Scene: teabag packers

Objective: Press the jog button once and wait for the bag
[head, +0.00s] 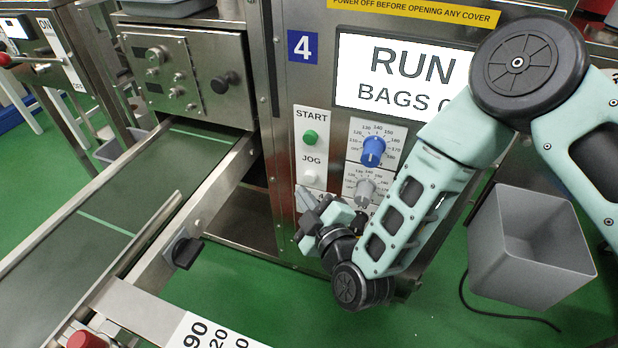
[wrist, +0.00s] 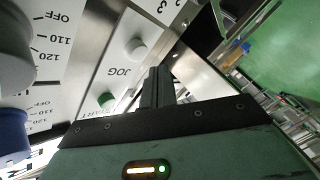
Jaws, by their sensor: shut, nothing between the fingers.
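The white jog button (head: 309,177) sits below the JOG label on the white panel of packer 4, under the green start button (head: 310,138). In the wrist view the jog button (wrist: 136,48) stands out from the panel, beside the upside-down label, with the green start button (wrist: 106,100) lower left. My gripper (head: 305,196) is shut and empty, just below the jog button in the head view. Its fingers (wrist: 158,82) show side by side in the wrist view, apart from the button in that picture; touch with the panel cannot be told. The display (head: 412,75) reads RUN and BAGS, its number partly hidden by my arm.
A blue dial (head: 373,151) and a grey dial (head: 365,190) sit right of the buttons. A green conveyor belt (head: 115,190) runs at left, its visible surface holding no bag. A grey bin (head: 530,245) stands at right on the green floor.

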